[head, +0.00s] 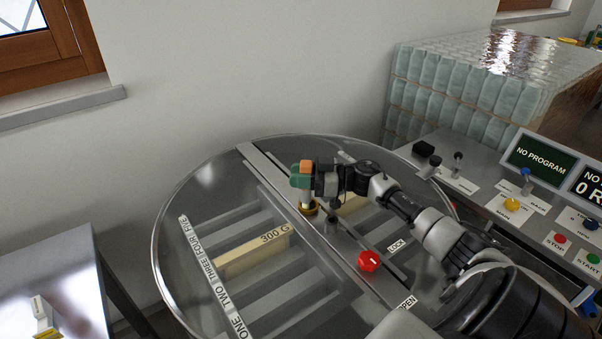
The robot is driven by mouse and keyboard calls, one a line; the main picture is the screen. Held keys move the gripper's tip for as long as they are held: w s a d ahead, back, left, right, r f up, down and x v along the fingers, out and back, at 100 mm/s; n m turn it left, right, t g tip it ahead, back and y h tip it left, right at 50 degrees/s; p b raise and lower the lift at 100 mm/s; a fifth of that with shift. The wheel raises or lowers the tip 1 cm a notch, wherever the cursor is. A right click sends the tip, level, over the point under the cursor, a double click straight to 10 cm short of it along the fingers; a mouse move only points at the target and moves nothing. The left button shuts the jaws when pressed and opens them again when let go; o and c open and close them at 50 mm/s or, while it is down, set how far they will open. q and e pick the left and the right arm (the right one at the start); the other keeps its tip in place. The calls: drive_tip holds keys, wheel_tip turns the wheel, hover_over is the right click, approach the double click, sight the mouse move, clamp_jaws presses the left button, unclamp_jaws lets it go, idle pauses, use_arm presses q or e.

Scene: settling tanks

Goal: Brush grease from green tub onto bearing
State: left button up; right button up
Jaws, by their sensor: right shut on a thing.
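My right gripper (301,182) is over the cross beam of the round tank, with green at its jaws. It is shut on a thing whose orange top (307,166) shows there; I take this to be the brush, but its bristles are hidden. Directly below the jaws is a brass, round fitting (308,209) on the beam, which looks like the bearing. I cannot tell whether the held thing touches it. I cannot make out a green tub. My left gripper is not in view.
The round tank (160,245) has a clear top and a beam with a red knob (369,260) and a dark post (331,226). A control desk (475,205) with buttons and screens stands at right. A metal table (60,275) is at left.

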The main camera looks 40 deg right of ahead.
drive_tip(key=shift+d, duration=0.2)
drive_tip(key=shift+s+d, duration=0.1)
drive_tip(key=shift+d, duration=0.5)
drive_tip(key=shift+a, duration=0.2)
drive_tip(key=shift+a+p, duration=0.55)
drive_tip(key=shift+a, duration=0.05)
drive_tip(key=shift+d, duration=0.15)
drive_tip(key=shift+d, duration=0.6)
